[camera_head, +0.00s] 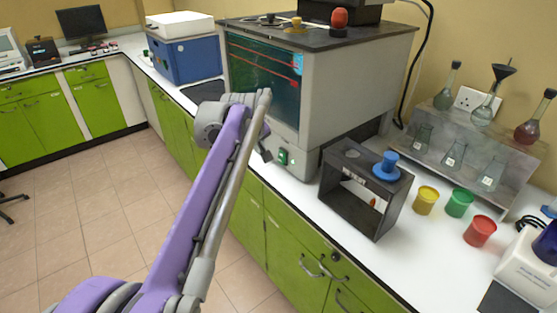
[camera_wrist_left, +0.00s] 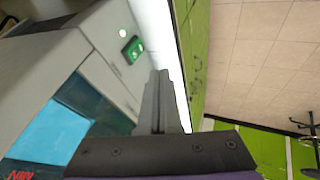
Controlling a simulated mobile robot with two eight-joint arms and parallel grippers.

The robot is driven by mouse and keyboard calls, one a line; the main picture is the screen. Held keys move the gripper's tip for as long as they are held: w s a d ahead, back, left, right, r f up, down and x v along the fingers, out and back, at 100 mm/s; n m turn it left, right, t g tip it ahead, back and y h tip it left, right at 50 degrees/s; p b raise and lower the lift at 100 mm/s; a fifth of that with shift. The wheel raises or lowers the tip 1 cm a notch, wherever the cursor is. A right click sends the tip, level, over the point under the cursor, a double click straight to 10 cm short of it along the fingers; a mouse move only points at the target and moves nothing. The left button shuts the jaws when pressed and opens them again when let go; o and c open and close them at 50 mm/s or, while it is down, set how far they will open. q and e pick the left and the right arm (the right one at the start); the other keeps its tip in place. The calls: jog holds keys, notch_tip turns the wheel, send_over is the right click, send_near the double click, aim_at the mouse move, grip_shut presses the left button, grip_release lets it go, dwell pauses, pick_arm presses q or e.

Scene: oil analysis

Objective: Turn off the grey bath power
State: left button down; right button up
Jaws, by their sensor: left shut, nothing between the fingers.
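The grey bath (camera_head: 345,95) is a large box with a dark glass front, standing on the white counter. Its green power switch (camera_head: 283,157) is on the lower front panel; the switch also shows in the left wrist view (camera_wrist_left: 133,48), in a dark frame. Which way the switch is set is too small to tell. My left gripper (camera_head: 266,154) is just left of the switch, in front of the panel and apart from the switch. In the left wrist view its fingers (camera_wrist_left: 158,80) are shut and empty, below and right of the switch. My right gripper is not in view.
A dark open-fronted box (camera_head: 340,207) with a blue knob stands right of the bath. Yellow (camera_head: 425,200), green (camera_head: 459,203) and red (camera_head: 480,231) cups and a glassware rack (camera_head: 440,130) are further right. A blue box (camera_head: 185,58) stands behind left.

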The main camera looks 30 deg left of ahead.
aim_at(282, 157)
pick_arm(q)
jog(key=b+x, duration=0.1)
jog(key=x, duration=0.9)
jog(key=shift+w+f, duration=0.2)
jog(key=shift+f, duration=0.1)
jog(key=shift+w+d, duration=0.3)
jog(key=shift+w, duration=0.2)
jog(key=shift+w+d, duration=0.25)
jog(key=shift+w, duration=0.3)
jog(key=shift+w+d+f, duration=0.15)
jog(key=shift+w+d, duration=0.1)
jog(key=shift+w, duration=0.3)
